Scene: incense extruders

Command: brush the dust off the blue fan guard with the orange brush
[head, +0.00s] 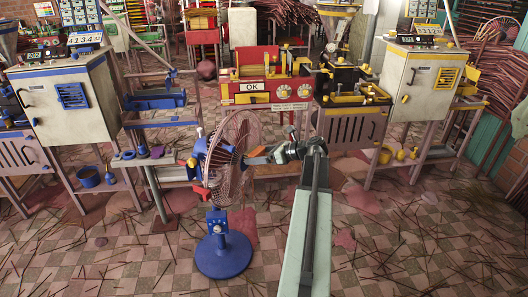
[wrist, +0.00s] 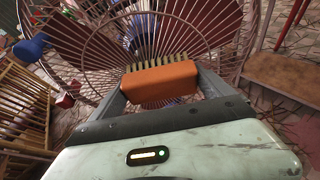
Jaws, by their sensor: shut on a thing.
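A pedestal fan with a round blue base (head: 223,257) and blue motor stands on the floor, left of centre in the head view. Its wire guard (head: 229,187) looks brownish pink rather than blue; the guard fills the top of the wrist view (wrist: 90,40). My gripper (head: 270,156) is at the right side of the guard, shut on the orange brush (wrist: 160,83).
A red machine (head: 263,86) marked OK stands behind the fan. A cabinet with blue parts (head: 72,95) is at left, one with yellow parts (head: 424,77) at right. Thin sticks litter the checkered floor (head: 400,245), which is otherwise open in front.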

